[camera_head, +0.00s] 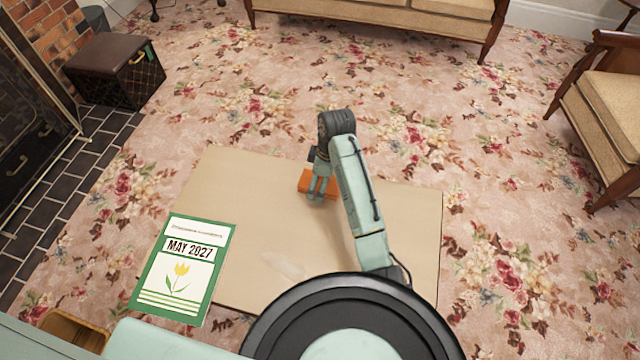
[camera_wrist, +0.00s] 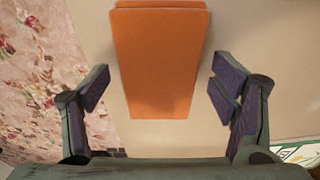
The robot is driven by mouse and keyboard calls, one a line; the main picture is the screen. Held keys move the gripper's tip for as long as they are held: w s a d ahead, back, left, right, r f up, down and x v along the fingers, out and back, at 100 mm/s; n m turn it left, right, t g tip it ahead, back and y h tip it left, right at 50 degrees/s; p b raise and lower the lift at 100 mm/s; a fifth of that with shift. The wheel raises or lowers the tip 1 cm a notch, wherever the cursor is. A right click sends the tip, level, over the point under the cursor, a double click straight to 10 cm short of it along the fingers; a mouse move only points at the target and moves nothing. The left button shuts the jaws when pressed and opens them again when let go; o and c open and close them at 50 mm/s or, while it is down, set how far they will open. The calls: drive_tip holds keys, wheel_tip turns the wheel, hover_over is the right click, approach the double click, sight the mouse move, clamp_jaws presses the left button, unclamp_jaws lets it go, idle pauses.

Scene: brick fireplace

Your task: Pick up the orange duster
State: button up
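The orange duster (camera_head: 305,181) lies on the tan board or table top (camera_head: 240,190), near its far edge. In the wrist view the duster (camera_wrist: 160,62) is a flat orange block in the upper middle. My gripper (camera_head: 318,196) is over the duster's near side in the head view and hides part of it. In the wrist view my gripper (camera_wrist: 160,88) is open. Its two fingers stand apart, one on each side of the duster, with a gap to both sides. No contact shows, and I cannot tell the exact height above it.
A green and white May 2027 calendar (camera_head: 185,268) lies at the front left of the board. A sofa (camera_head: 380,15) stands at the back, an armchair (camera_head: 605,100) at the right, a brown box stool (camera_head: 115,72) by the fireplace. The floral carpet between is free.

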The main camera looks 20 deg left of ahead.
sight(320, 182)
drive_tip(key=c, duration=1.1)
drive_tip(key=shift+r, duration=0.55)
wheel_tip(320, 182, up, 2)
drive_tip(key=shift+r+b, duration=0.1)
drive_tip(key=shift+b, duration=0.35)
drive_tip(key=s+a+p, duration=0.1)
drive_tip(key=s, duration=0.4)
drive_tip(key=s+a+r+p, duration=0.1)
drive_tip(key=s+a, duration=0.1)
drive_tip(key=s, duration=0.3)
drive_tip(key=s+a+p, duration=0.1)
drive_tip(key=s, duration=0.4)
drive_tip(key=shift+s+a+r+p, duration=0.15)
drive_tip(key=shift+a+r+p, duration=0.2)
drive_tip(key=shift+a, duration=0.05)
